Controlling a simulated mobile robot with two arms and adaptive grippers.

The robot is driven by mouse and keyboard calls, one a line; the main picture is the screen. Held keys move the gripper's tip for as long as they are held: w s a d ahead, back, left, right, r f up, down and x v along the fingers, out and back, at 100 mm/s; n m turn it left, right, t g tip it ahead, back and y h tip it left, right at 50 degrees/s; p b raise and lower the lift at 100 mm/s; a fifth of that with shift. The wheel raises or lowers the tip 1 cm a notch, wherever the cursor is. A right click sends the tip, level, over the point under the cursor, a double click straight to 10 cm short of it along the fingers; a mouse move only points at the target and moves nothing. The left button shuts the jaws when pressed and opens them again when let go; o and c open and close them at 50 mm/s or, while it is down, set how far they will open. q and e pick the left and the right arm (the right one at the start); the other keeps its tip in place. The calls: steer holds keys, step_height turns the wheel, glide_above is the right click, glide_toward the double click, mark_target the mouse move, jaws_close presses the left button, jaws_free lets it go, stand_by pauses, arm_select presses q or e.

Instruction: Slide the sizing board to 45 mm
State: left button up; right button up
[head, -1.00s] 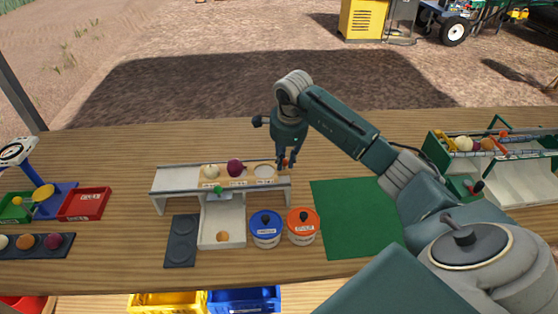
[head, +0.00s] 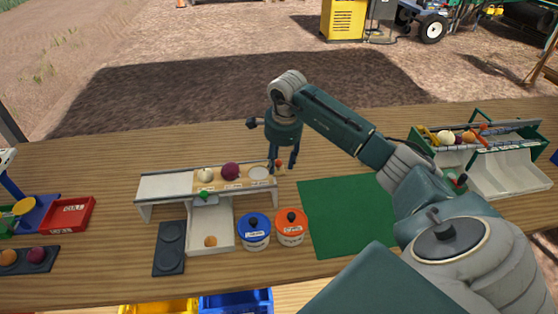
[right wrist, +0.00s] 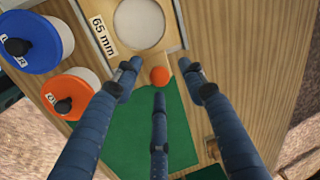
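The wooden sizing board (head: 246,171) lies on a white rail stand (head: 160,187), at its right end. A pale onion (head: 206,175) and a purple onion (head: 231,172) sit on it, left of an empty round hole (head: 259,173). In the right wrist view the hole (right wrist: 139,22) has a "65 mm" label (right wrist: 103,36) beside it. An orange ball knob (right wrist: 159,75) is at the board's right end. My right gripper (head: 283,167) points down there; its fingers (right wrist: 160,76) are spread around the knob, apart from it in the picture. My left gripper is out of view.
A white chute (head: 211,228) runs forward below the stand, with a dark two-disc tray (head: 169,248) on its left. Blue-lidded (head: 253,230) and orange-lidded (head: 291,227) pots stand on its right. A green mat (head: 345,215) lies clear to the right.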

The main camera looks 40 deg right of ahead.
steer(key=shift+r, duration=0.1)
stand_by(0.3)
steer(key=shift+r+p, duration=2)
steer(key=shift+r, duration=0.95)
steer(key=shift+w+a+f, duration=0.1)
